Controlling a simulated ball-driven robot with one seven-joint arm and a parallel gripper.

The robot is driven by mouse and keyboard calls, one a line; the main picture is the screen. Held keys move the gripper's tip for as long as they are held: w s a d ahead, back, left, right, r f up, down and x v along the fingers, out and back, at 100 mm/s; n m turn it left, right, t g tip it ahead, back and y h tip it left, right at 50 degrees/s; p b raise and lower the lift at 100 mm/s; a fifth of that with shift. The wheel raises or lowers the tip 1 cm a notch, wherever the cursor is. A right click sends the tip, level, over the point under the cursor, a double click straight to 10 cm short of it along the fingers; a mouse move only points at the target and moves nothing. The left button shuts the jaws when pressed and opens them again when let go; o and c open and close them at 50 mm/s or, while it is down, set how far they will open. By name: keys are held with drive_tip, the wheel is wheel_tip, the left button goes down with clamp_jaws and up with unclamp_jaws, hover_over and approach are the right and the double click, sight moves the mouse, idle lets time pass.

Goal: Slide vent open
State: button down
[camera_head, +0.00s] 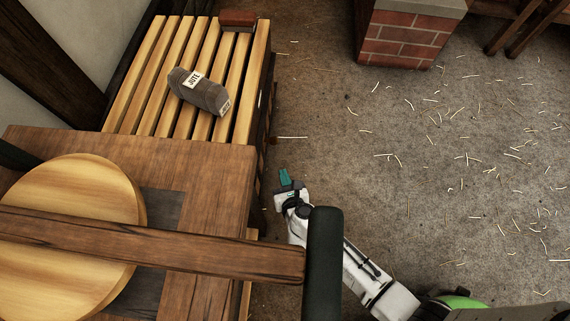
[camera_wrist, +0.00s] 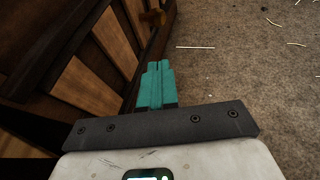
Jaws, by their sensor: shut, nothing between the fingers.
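My gripper (camera_head: 286,179) has teal fingers and hangs beside the right side of the wooden furniture, above the floor. In the wrist view its fingers (camera_wrist: 158,64) are together with nothing between them. A dark-framed side panel with lighter upright slats (camera_wrist: 85,88) runs along the left of the wrist view; it looks like the vent, but I cannot tell for sure or see whether it is open. A small brown wooden knob (camera_wrist: 152,18) sticks out from this side, ahead of the fingertips and apart from them. In the head view this side is mostly hidden by steep angle.
A slatted bench top (camera_head: 150,95) holds a grey bundle labelled JUTE (camera_head: 205,95) and a reddish-brown block (camera_head: 238,19). Nearer stand a brown wooden table (camera_head: 215,175), a round wooden disc (camera_head: 80,175) and a dark beam (camera_head: 180,250). A brick pillar (camera_head: 405,40) stands behind; straw-strewn floor is open rightward.

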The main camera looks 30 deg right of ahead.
drive_tip(key=w+r+b+x, duration=0.1)
drive_tip(key=r+b+x, duration=0.1)
drive_tip(key=x, duration=0.7)
drive_tip(key=shift+w+d, duration=0.2)
drive_tip(key=shift+f, duration=0.1)
drive_tip(key=shift+w+d, duration=0.65)
drive_tip(key=shift+w, duration=0.3)
drive_tip(key=shift+w+d, duration=0.65)
drive_tip(key=shift+w, duration=0.3)
drive_tip(key=shift+d, duration=0.1)
